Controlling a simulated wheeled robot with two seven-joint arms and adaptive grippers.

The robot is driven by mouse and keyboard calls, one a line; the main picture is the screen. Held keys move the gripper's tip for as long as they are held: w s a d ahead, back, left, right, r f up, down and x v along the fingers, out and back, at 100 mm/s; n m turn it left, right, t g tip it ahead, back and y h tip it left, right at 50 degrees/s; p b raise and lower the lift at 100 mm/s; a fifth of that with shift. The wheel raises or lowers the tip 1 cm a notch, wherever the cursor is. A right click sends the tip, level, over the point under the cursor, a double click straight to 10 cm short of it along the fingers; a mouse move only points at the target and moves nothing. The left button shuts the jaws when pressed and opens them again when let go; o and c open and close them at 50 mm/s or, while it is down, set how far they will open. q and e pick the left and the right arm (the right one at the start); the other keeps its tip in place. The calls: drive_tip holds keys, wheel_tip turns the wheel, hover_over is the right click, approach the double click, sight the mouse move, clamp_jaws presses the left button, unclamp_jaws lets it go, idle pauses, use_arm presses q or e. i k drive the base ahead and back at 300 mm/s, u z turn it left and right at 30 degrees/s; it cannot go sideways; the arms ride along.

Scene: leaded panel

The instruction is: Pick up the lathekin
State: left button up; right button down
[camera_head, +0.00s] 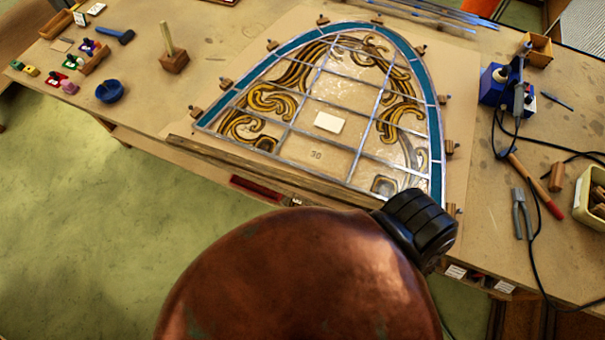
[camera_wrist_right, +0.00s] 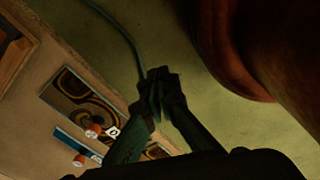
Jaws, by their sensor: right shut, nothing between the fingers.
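I cannot make out for certain which thing is the lathekin. A small pale rectangular piece (camera_head: 328,122) lies flat on the leaded panel, but I cannot tell whether it is the lathekin or a card. The arched leaded panel (camera_head: 345,150) lies on the bench with its teal border and amber scrolls. My right gripper (camera_wrist_right: 159,78) is shut and empty in the right wrist view, out over the green floor beside the bench edge. My left gripper is in neither view.
Wooden blocks (camera_head: 447,147) stand around the panel. A blue soldering station (camera_head: 496,88), pliers (camera_head: 521,213), a red-tipped hammer (camera_head: 536,187) and cables lie at the right. A blue bowl (camera_head: 110,91) and a blue mallet (camera_head: 115,36) are at the left. A wooden batten (camera_head: 258,172) lines the near edge.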

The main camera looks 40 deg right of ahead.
sight(164, 25)
drive_tip(key=u, duration=0.4)
drive_tip(key=k, duration=0.85)
drive_tip(key=z, duration=0.95)
drive_tip(key=i, duration=0.5)
drive_tip(key=u, duration=0.05)
drive_tip(key=k, duration=0.45)
drive_tip(key=u, duration=0.95)
drive_tip(key=i, duration=1.65)
drive_tip(key=z, duration=0.7)
drive_tip(key=i, duration=0.2)
drive_tip(key=z, duration=0.25)
